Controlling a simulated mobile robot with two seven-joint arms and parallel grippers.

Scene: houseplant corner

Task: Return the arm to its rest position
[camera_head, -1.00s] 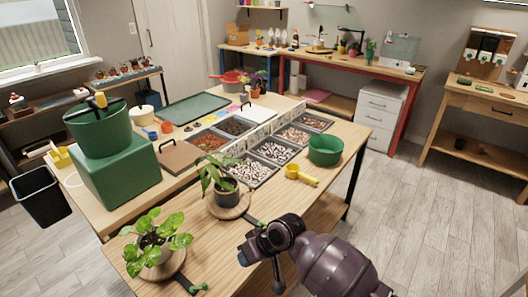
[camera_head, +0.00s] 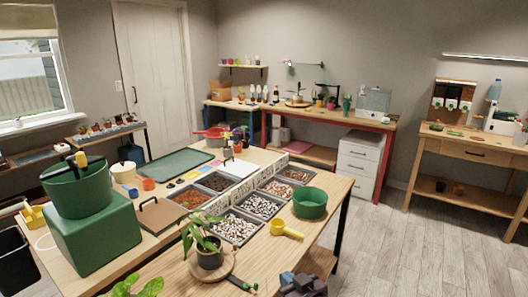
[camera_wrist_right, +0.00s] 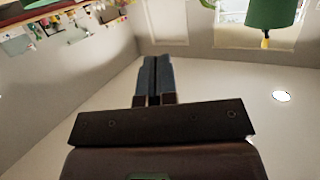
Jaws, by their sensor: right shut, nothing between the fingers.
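My right gripper (camera_head: 287,277) shows only in part at the bottom edge of the head view, in front of the table's near side. Most of the right arm is below the frame. In the right wrist view the two blue-grey fingers (camera_wrist_right: 155,78) lie together with nothing between them. They point at plain wall and hold nothing. My left gripper and left arm are not in view.
The wooden table (camera_head: 262,262) is close to the gripper. On it are a potted plant (camera_head: 208,250), a yellow scoop (camera_head: 286,230), a green bowl (camera_head: 310,203) and a green block (camera_head: 92,235) bearing a green bucket (camera_head: 78,190). Floor (camera_head: 410,245) at the right is clear.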

